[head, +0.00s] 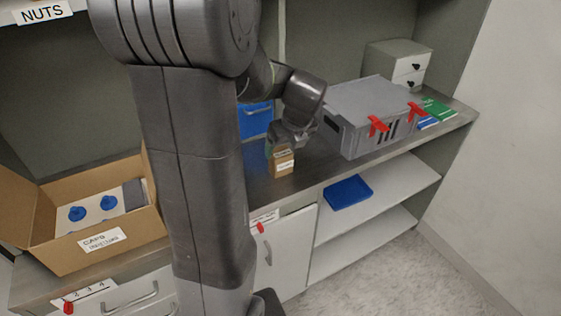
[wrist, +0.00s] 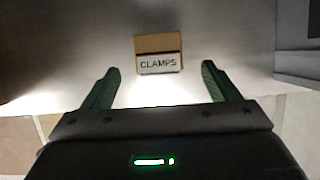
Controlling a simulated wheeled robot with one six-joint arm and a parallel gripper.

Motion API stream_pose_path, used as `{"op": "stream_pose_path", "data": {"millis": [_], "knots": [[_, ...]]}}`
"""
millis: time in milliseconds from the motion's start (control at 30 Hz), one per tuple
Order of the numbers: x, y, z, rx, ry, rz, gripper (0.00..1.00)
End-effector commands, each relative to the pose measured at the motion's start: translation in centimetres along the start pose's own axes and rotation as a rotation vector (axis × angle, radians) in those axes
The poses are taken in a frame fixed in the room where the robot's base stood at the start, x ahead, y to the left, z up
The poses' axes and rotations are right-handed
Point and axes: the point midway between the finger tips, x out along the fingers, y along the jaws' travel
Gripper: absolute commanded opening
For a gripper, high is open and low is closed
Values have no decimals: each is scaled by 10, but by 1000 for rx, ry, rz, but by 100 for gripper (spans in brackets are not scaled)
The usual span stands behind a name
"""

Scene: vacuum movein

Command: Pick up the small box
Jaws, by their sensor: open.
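The small box (head: 284,162) is brown cardboard with a white label and stands on the grey counter (head: 317,175) near its front edge. In the wrist view the small box (wrist: 158,54) shows a label reading CLAMPS, ahead of and roughly midway between my two fingers. My gripper (wrist: 158,82) is open and empty, with green fingers set wider apart than the box. In the head view my gripper (head: 283,148) is right at the box, partly hidden by my wrist. The fingers do not visibly touch the box.
A grey lidded crate (head: 367,115) with red latches stands to the right. A blue bin (head: 255,121) is behind my arm. An open cardboard box (head: 105,262) with blue caps sits left. A blue tray (head: 347,191) lies on the shelf below. Small drawers (head: 397,62) stand at the back.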

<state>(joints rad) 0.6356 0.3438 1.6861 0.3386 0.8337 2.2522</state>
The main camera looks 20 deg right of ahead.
Motion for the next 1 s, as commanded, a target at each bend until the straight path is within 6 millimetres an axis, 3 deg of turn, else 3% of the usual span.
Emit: {"op": "stream_pose_path", "data": {"millis": [267,600,900,1000], "knots": [[24,1,0,-1,1,0,82],[67,2,2,-2,2,0,82],[71,2,3,-2,0,-1,82],[71,2,3,-2,0,-1,64]]}}
